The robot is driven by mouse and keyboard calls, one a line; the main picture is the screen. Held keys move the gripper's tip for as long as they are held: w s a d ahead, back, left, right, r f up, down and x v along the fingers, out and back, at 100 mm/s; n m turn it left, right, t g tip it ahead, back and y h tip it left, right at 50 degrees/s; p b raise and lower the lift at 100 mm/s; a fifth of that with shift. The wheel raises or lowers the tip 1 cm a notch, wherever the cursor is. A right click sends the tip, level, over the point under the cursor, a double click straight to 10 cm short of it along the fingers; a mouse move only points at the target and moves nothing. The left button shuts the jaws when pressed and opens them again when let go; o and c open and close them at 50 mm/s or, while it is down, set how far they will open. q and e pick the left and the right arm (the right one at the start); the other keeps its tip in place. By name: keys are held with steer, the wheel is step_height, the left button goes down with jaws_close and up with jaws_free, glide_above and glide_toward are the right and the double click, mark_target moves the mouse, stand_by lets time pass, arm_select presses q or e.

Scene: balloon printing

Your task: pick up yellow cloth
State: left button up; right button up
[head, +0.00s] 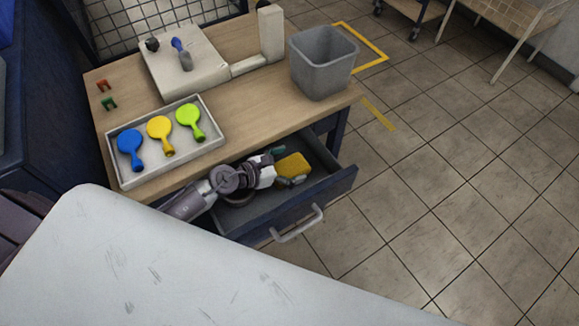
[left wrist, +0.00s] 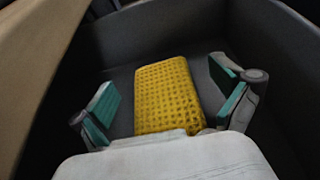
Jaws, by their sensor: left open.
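The yellow cloth (head: 293,166) lies in the open drawer (head: 262,208) under the table. It looks like a thick, textured rectangle in the left wrist view (left wrist: 168,95), flat on the dark drawer floor. My left gripper (head: 282,166) reaches into the drawer from the left. In the left wrist view its open fingers (left wrist: 165,100) with teal pads stand on either side of the cloth, with gaps between pads and cloth. The near end of the cloth is hidden behind the gripper body. My right gripper is not in view.
The drawer walls rise close around my gripper, and the tabletop edge overhangs at the left. Floor to the right is open.

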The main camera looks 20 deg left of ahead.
arm_select(q)
steer(key=x, duration=0.2)
steer(key=shift+w+d+f, duration=0.2)
steer(key=shift+w, duration=0.1)
steer(key=c, duration=1.1)
steer(key=shift+r, duration=0.15)
